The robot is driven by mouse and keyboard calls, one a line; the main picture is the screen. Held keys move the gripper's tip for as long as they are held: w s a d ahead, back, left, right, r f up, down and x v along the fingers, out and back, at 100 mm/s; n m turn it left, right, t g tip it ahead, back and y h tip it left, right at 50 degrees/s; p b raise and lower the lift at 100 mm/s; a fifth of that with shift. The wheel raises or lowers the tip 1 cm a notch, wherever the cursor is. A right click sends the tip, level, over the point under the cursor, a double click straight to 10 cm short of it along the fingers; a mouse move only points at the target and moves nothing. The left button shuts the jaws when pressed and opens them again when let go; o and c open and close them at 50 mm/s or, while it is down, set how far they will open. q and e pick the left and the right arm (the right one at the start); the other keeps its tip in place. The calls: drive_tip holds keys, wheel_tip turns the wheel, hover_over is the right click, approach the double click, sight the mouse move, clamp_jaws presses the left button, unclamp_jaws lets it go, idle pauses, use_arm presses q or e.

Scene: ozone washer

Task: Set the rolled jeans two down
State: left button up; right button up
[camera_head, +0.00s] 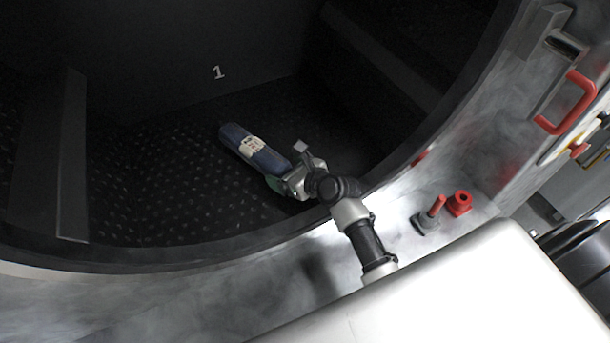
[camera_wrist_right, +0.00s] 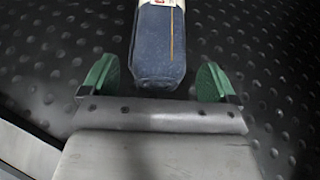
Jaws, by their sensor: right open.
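The rolled jeans (camera_head: 256,149) are a dark blue roll with a pale printed band. They lie on the dark perforated floor of the drum, below the white number 1. In the right wrist view the near end of the jeans (camera_wrist_right: 160,50) lies between and just ahead of the two green fingertips. My right gripper (camera_head: 284,178) reaches in over the drum's rim at the near end of the roll. In the right wrist view its fingers (camera_wrist_right: 161,80) are spread, with a gap on each side of the roll. My left gripper is not in view.
The drum floor (camera_head: 170,190) is bare to the left of the roll. A raised rib (camera_head: 60,160) stands at the left, another at the upper right. The metal rim (camera_head: 400,210) curves below and right, with a red handle (camera_head: 570,104) and a red knob (camera_head: 460,202).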

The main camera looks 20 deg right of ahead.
drive_tip(key=v, duration=0.8)
drive_tip(key=shift+s, duration=0.15)
